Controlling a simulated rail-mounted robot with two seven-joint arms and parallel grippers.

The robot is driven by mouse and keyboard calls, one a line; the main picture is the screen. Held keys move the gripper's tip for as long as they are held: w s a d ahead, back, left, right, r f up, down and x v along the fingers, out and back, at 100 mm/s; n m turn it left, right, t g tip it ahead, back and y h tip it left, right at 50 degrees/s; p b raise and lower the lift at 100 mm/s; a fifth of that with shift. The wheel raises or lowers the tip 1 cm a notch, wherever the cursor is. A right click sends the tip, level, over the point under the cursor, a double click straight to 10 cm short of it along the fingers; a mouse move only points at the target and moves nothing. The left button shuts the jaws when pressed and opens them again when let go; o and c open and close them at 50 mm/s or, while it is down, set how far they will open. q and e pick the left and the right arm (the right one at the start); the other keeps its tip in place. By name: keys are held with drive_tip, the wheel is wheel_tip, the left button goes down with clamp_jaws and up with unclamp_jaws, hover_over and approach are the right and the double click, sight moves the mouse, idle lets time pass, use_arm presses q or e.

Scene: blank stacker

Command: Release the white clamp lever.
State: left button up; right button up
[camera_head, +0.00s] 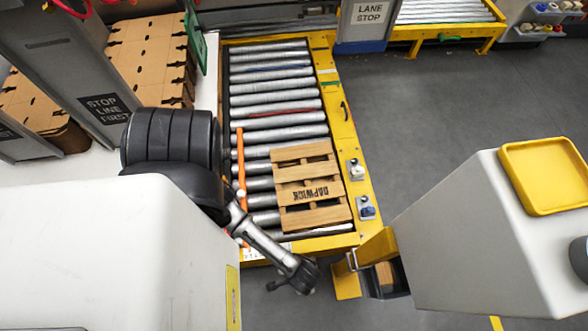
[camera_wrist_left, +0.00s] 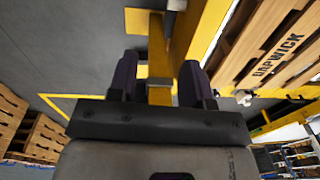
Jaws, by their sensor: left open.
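A small clamp with a white top (camera_head: 357,169) sits on the yellow right rail of the roller conveyor, beside the wooden pallet. A second, grey-blue clamp (camera_head: 366,208) sits nearer on the same rail. I cannot tell the exact lever position of either. My left gripper (camera_head: 302,278) hangs beyond the conveyor's near end, apart from both clamps. In the left wrist view its two dark fingers (camera_wrist_left: 157,80) are apart, with a yellow post visible between them and nothing held. A small white part (camera_wrist_left: 244,98) shows right of the fingers, below the pallet. My right gripper is out of view.
The pallet (camera_head: 307,187) marked DAPWICK lies on the rollers (camera_head: 278,105). An orange bar (camera_head: 241,160) runs along the left side. A yellow bracket (camera_head: 347,280) stands at the near right corner. Grey floor (camera_head: 425,120) is free to the right.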

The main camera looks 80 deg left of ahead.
use_arm(q)
drive_tip(key=shift+n+y, duration=0.3)
drive_tip(key=shift+y, duration=0.5)
drive_tip(key=a+f+b, duration=0.1)
drive_tip(key=f+b, duration=0.5)
drive_tip(key=f, duration=0.4)
drive_tip(key=s+a+f+b, duration=0.1)
drive_tip(key=a+f+b, duration=0.1)
drive_tip(key=f+b, duration=0.4)
drive_tip(key=s+a+f+b, duration=0.1)
drive_tip(key=f+b, duration=0.5)
drive_tip(key=f, duration=0.9)
drive_tip(key=shift+s+a+f+b, duration=0.25)
drive_tip(key=shift+a+f+b, duration=0.15)
drive_tip(key=shift+a, duration=0.25)
drive_tip(key=shift+a+f+b, duration=0.2)
drive_tip(key=shift+f+b, duration=0.25)
drive_tip(key=shift+f, duration=0.2)
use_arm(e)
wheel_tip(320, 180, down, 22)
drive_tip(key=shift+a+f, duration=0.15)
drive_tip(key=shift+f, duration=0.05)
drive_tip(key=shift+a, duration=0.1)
use_arm(q)
drive_tip(key=shift+c, duration=0.3)
clamp_jaws()
